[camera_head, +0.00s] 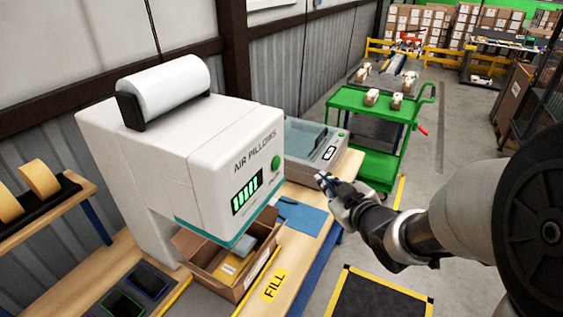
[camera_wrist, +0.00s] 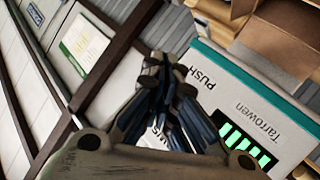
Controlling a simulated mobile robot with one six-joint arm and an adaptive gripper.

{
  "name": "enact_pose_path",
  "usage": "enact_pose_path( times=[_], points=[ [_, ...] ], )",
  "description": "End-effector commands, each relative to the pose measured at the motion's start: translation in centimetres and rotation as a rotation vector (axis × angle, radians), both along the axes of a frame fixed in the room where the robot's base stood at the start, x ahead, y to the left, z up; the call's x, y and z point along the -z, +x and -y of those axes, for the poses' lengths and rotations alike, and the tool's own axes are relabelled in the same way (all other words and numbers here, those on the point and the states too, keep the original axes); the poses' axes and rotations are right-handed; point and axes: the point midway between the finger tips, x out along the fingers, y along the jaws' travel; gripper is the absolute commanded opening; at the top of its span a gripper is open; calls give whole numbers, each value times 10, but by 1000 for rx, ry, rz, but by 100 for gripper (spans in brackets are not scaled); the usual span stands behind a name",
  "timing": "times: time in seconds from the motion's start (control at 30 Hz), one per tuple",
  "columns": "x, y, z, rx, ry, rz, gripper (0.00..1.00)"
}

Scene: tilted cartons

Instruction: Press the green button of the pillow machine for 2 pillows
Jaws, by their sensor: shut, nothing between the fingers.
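The white pillow machine (camera_head: 180,150), marked AIR PILLOWS, stands on the bench in the head view. Its round green button (camera_head: 276,162) is on the front face, above and right of a display (camera_head: 247,192) with several green bars. My gripper (camera_head: 328,183) is shut and empty, to the right of the button and apart from it in the head view. In the wrist view, my shut gripper (camera_wrist: 160,75) covers part of the machine front (camera_wrist: 225,90). A PUSH label (camera_wrist: 203,78) shows beside the fingers; the button itself is hidden there.
An open carton (camera_head: 225,265) with a yellow item and a grey-blue item inside sits below the machine's outlet. A grey-blue tray device (camera_head: 318,145) stands behind the machine. A green cart (camera_head: 370,150) is farther back. A blue sheet (camera_head: 302,217) lies on the bench.

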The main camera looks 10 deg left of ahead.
Motion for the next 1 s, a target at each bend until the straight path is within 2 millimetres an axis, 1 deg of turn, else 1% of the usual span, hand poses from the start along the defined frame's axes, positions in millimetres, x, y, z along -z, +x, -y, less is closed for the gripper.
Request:
enact_pose_path(
  times=[0.13,0.23,0.37,0.6,0.7,0.83,1.0],
  points=[
    [0,1,-1,1,-1,1,0],
    [0,3,-7,-3,-1,2,0],
    [0,8,-22,-4,-1,2,0],
    [0,19,-55,-4,-2,2,0],
    [1,24,-66,-3,-2,4,0],
    [1,28,-76,-2,-2,3,0],
    [0,30,-82,0,-3,2,0]
  ],
)
